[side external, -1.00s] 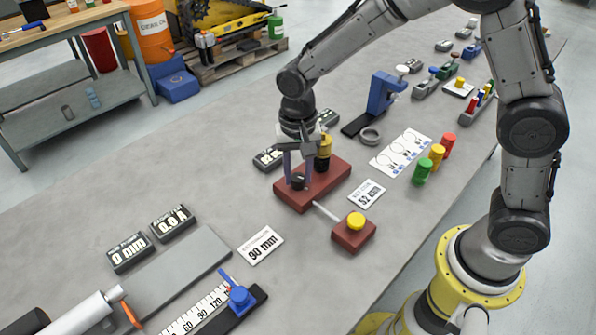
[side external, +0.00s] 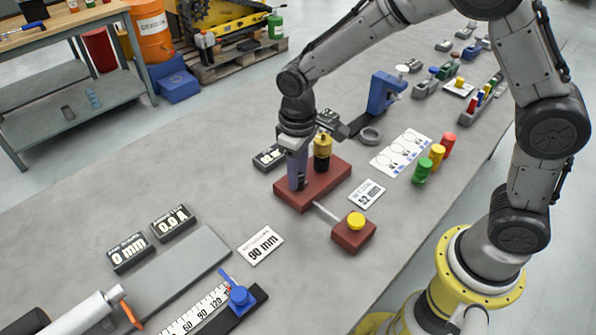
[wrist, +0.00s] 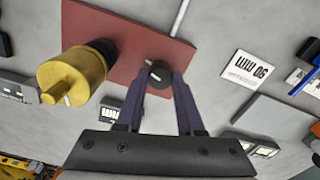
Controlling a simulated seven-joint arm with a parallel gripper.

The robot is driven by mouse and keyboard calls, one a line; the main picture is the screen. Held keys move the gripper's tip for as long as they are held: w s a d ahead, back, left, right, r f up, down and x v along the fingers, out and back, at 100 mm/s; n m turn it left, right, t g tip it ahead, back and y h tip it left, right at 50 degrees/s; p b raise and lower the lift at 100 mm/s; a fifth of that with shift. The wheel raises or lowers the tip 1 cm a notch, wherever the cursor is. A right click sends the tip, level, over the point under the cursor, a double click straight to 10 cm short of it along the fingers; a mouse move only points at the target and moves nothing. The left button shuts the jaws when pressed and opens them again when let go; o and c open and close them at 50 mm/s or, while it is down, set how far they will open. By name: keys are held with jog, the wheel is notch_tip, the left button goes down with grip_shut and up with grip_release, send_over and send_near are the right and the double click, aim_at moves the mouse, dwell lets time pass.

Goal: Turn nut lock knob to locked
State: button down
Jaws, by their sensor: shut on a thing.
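The nut lock knob is a small black round knob (wrist: 158,74) with a pale mark, on the dark red base block (side external: 322,190). In the wrist view it sits between the two purple-grey fingertips of my gripper (wrist: 156,82). My gripper (side external: 297,186) is shut on it from above; in the side view the fingers hide the knob. A brass-and-black cylinder (side external: 322,150) stands upright on the same block beside my fingers and also shows in the wrist view (wrist: 75,78). I cannot tell which way the knob's mark points relative to any locked marking.
A pale rod joins the base block to a small red box with a yellow button (side external: 355,221). A "90 mm" card (side external: 261,245) and a "52" card (side external: 367,193) lie nearby. A blue clamp stand (side external: 386,92) and a grey ring (side external: 370,136) are behind.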

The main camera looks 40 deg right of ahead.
jog(key=shift+r+n, duration=0.1)
jog(key=shift+n, duration=1.9)
jog(key=c, duration=0.5)
grip_release()
notch_tip(320, 180, up, 14)
jog(key=shift+f, duration=0.1)
